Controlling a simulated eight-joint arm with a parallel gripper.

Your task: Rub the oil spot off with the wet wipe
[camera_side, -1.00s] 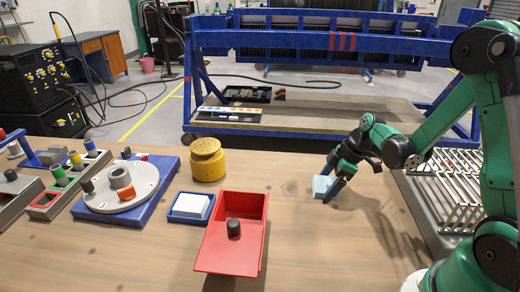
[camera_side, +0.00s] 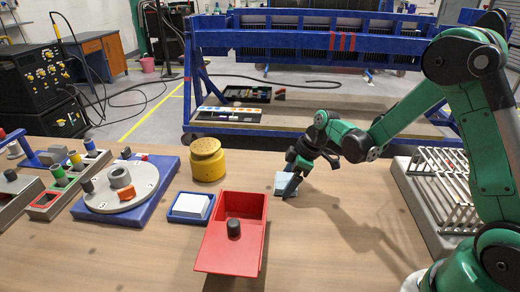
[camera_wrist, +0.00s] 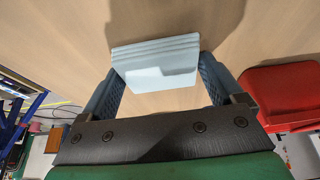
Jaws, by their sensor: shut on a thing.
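My gripper (camera_side: 291,182) is shut on a folded light blue wet wipe (camera_side: 282,186), down at the wooden table to the right of the yellow tin. In the wrist view the layered wipe (camera_wrist: 158,65) spans between the two dark fingers of my gripper (camera_wrist: 160,82). The wipe looks to be on or just above the table; I cannot tell if it presses. I cannot make out the oil spot now; the wipe and fingers cover the wood beneath them.
A red bin (camera_side: 230,262) with a dark knob stands front left of my gripper. A yellow perforated tin (camera_side: 207,162), a blue tray (camera_side: 176,218) with white pads and a rotary jig (camera_side: 148,208) lie left. A wire rack (camera_side: 425,210) stands right. The table between is clear.

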